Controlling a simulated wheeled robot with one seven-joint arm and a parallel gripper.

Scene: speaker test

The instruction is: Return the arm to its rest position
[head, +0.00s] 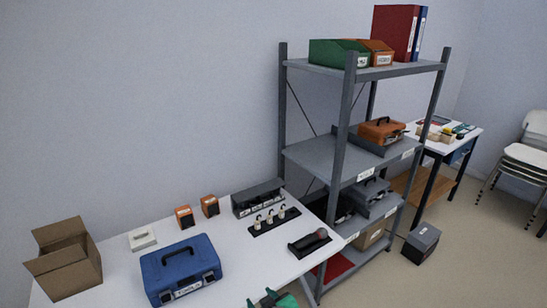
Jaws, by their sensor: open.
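I see no part of my arm or my gripper that I can make out in the head view. The state of the jaws does not show.
A white table (118,291) holds a blue case (181,270), an open cardboard box (66,261) and a black tray with a microphone-like object (311,243). A green and dark object (273,299) is cut off at the bottom edge. A grey shelf (318,157) stands behind right.

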